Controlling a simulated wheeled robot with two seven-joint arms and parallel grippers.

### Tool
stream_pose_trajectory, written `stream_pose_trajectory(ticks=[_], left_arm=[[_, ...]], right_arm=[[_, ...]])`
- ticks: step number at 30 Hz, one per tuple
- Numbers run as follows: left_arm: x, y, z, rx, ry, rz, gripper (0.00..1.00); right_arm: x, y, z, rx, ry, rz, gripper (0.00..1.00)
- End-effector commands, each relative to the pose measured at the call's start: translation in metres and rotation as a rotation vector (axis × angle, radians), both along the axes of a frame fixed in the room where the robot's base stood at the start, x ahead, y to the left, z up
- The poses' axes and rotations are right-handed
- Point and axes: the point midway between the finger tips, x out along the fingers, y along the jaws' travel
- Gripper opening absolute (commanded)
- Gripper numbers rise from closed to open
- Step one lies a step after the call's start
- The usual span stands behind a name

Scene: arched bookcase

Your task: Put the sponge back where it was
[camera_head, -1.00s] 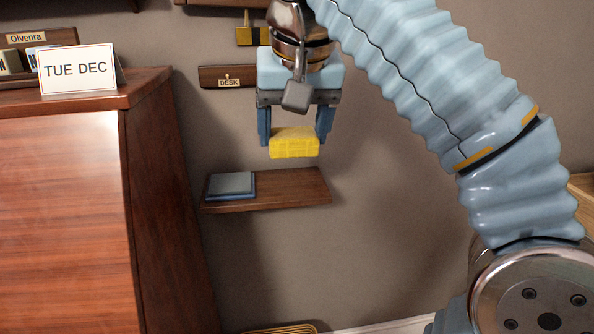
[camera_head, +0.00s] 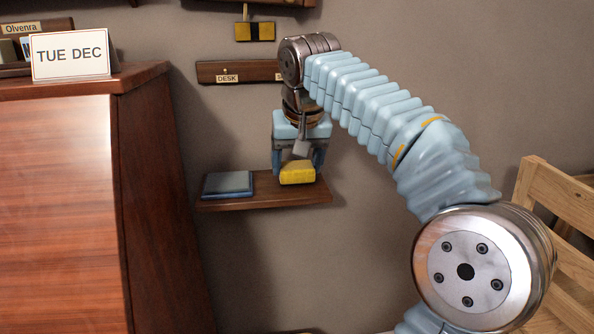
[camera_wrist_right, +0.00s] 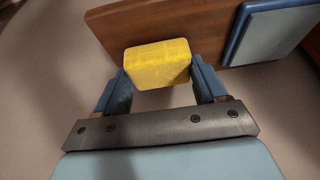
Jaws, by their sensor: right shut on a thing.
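The yellow sponge (camera_head: 297,175) is between the fingers of my right gripper (camera_head: 298,168), which is shut on it. The sponge is at the right part of a small wooden wall shelf (camera_head: 240,204), to the right of a blue-grey pad. I cannot tell if its underside touches the shelf. In the right wrist view the sponge (camera_wrist_right: 157,64) sits between the two blue fingertips (camera_wrist_right: 160,84), with the shelf (camera_wrist_right: 180,20) behind it. My left gripper is not in view.
The blue-grey pad (camera_head: 228,184) takes up the shelf's left part. A wooden desk (camera_head: 60,200) with a date card (camera_head: 70,54) stands at the left. A DESK-labelled rail (camera_head: 235,72) is on the wall above the shelf. A wooden chair (camera_head: 565,200) is at the right.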

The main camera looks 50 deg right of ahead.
Motion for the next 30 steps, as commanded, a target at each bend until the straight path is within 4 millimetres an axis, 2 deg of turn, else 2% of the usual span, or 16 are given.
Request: stream_pose_trajectory(ticks=[2,11,12,17,26,30], left_arm=[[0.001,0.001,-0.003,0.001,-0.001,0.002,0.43],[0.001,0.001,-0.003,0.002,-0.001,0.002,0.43],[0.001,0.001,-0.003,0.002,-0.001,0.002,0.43],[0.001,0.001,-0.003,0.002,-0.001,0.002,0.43],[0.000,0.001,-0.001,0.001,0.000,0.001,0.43],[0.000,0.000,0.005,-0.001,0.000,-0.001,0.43]], right_arm=[[0.000,0.000,-0.008,-0.001,-0.001,0.000,0.47],[0.000,0.000,-0.009,-0.001,-0.001,0.000,0.47],[0.000,0.000,-0.009,-0.001,-0.001,0.000,0.74],[0.000,0.000,-0.008,-0.001,-0.001,0.000,0.97],[0.000,0.000,-0.005,-0.001,-0.002,0.000,0.97],[-0.005,0.004,0.012,-0.002,-0.004,0.000,0.97]])
